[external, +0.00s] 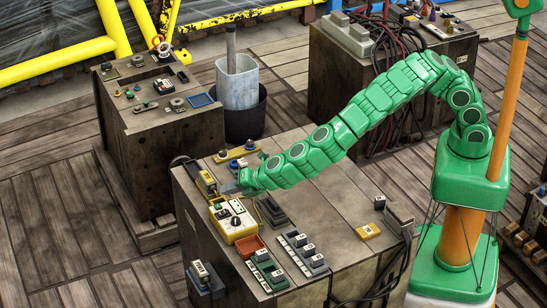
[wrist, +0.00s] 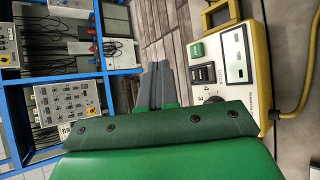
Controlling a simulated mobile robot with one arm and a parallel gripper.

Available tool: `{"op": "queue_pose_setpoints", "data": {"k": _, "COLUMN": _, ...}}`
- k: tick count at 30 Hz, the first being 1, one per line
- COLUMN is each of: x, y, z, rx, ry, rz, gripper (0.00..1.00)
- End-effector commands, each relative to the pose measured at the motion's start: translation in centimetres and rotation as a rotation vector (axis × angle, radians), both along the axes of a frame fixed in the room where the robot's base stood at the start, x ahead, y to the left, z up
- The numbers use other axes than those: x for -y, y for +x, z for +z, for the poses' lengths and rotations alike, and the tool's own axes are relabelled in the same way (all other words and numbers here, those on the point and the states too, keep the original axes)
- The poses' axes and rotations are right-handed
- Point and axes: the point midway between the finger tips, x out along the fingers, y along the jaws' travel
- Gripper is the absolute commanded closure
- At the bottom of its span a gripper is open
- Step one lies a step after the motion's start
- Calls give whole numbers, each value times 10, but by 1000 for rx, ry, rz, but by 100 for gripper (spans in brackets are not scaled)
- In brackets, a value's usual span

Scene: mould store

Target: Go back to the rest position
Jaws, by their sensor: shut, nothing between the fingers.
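My gripper (external: 230,187) is at the end of my green segmented arm, which reaches left low across the near wooden bench (external: 325,185). Its grey fingers (wrist: 158,82) are together and hold nothing in the wrist view. A yellow-edged meter box (external: 234,221) with a pale face and a dark knob lies just in front of the gripper on the bench. In the wrist view a meter with a display and buttons (wrist: 228,70) stands right of the fingers, apart from them. I cannot tell whether the fingertips touch anything.
On the bench are a red tray (external: 251,246), switch blocks (external: 303,254) and a yellow block (external: 368,231). A bin with a pipe (external: 238,80) and another bench (external: 155,105) stand behind. Blue shelving (wrist: 103,35) with instruments fills the wrist view's left.

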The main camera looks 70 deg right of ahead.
Motion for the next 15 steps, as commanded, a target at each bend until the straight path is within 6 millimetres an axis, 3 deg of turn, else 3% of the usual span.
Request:
{"op": "queue_pose_setpoints", "data": {"k": 5, "x": 45, "y": 19, "z": 26, "rx": 11, "ry": 12, "rz": -98, "gripper": 100}}
{"op": "queue_pose_setpoints", "data": {"k": 9, "x": 106, "y": 35, "z": 65, "rx": 25, "ry": 43, "rz": -231, "gripper": 100}}
{"op": "queue_pose_setpoints", "data": {"k": 15, "x": 193, "y": 42, "z": 114, "rx": 35, "ry": 100, "rz": -424, "gripper": 100}}
